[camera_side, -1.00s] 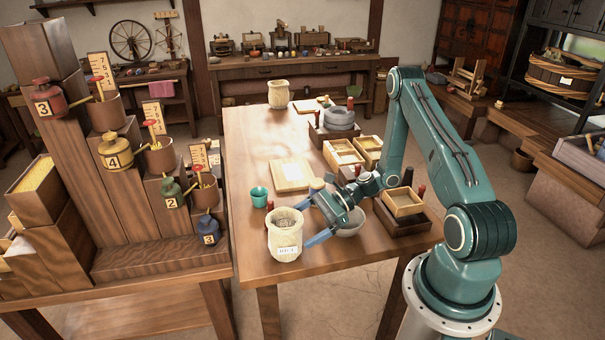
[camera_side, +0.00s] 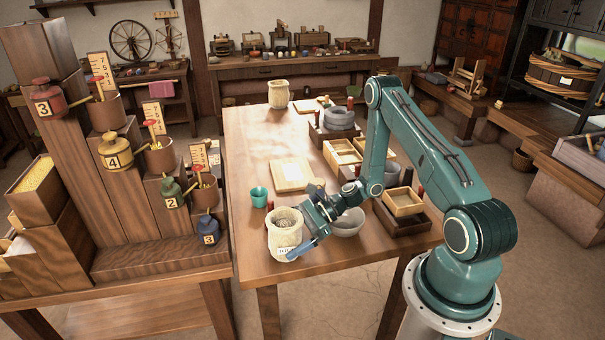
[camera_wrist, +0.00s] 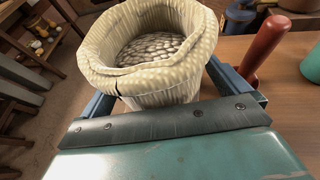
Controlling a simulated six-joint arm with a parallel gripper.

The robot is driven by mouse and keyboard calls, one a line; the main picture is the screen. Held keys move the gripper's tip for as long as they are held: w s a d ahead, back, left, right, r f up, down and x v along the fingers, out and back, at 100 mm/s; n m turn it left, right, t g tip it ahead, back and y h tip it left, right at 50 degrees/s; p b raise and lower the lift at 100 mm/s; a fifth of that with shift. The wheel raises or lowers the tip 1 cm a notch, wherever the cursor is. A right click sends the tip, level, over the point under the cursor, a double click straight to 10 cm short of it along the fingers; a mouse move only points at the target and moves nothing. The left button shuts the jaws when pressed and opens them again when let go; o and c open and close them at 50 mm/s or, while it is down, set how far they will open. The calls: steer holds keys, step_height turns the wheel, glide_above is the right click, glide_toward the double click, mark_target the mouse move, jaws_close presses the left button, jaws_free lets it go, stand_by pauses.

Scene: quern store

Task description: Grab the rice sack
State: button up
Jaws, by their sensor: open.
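The rice sack (camera_side: 284,226) is a cream, open-topped bag with a rolled rim and a label, standing upright at the near left corner of the table. Pale grains show inside it. My gripper (camera_side: 298,232) is open at the sack's right side, its near finger reaching across the lower front of the sack and partly covering the label. In the wrist view the sack (camera_wrist: 150,88) stands between my two fingers, one on each side. Their tips are hidden by the sack, and I cannot tell whether they touch it.
A teal cup (camera_side: 259,196) stands just behind the sack. A grey bowl (camera_side: 348,222) is close to the right, beside a wooden tray (camera_side: 402,203). A pale board (camera_side: 291,175) lies further back. Another cream sack (camera_side: 278,94) stands at the far end. The stepped stand (camera_side: 150,262) is to the left.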

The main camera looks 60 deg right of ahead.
steer(key=c, duration=1)
steer(key=shift+r, duration=0.15)
steer(key=shift+c, duration=0.2)
step_height(320, 180, up, 20)
stand_by(0.7)
